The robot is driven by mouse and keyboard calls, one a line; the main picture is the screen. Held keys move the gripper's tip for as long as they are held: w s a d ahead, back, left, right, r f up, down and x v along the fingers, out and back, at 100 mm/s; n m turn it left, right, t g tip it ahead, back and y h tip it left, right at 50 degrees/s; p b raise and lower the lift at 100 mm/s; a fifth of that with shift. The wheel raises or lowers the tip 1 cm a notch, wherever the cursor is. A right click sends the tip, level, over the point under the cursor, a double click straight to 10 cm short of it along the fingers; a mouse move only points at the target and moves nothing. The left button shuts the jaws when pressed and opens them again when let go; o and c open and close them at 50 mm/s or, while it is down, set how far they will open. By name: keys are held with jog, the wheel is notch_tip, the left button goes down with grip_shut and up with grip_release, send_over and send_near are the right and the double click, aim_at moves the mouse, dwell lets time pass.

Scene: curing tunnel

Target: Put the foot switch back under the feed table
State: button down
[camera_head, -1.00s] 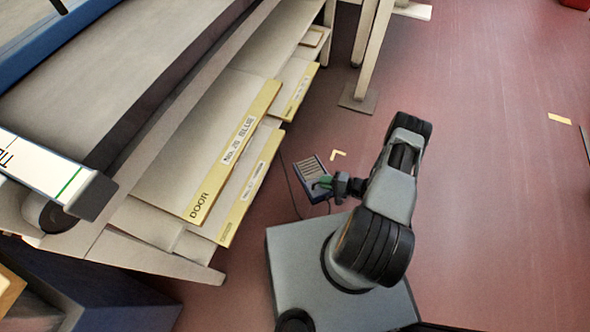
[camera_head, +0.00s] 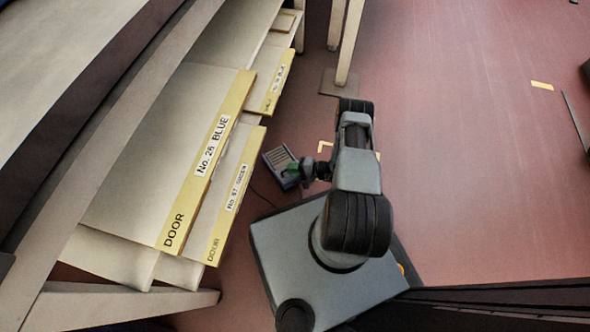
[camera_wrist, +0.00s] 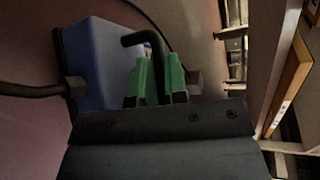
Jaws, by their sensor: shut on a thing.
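The foot switch (camera_head: 278,158) is a small blue box with a pale ribbed top, seen left of my arm in the head view. Its blue side (camera_wrist: 100,55) fills the upper left of the wrist view. My gripper (camera_head: 295,170) has green fingertips, which show in the wrist view (camera_wrist: 155,82) shut around a black bent handle (camera_wrist: 150,42) at the switch. A thin dark cable runs from the switch. I cannot tell whether the switch touches the floor. Which of the pale structures is the feed table is not clear.
A rack of pale boards with yellow edges, one marked No. 26 BLUE (camera_head: 212,145), stands close left of the switch. A yellow corner mark (camera_head: 325,146) lies on the floor near my arm.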

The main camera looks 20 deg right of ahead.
aim_at(283, 163)
jog(key=shift+w+a+f+b, duration=0.2)
jog(key=shift+w+f+b, duration=0.2)
jog(key=shift+f, duration=0.15)
jog(key=f+b, duration=0.1)
jog(key=f, duration=0.1)
jog(key=f+b, duration=0.1)
jog(key=shift+w+f+b, duration=0.2)
jog(key=shift+w+b, duration=0.05)
jog(key=shift+b, duration=0.1)
jog(key=c, duration=1.1)
grip_release()
jog(key=shift+c, duration=0.2)
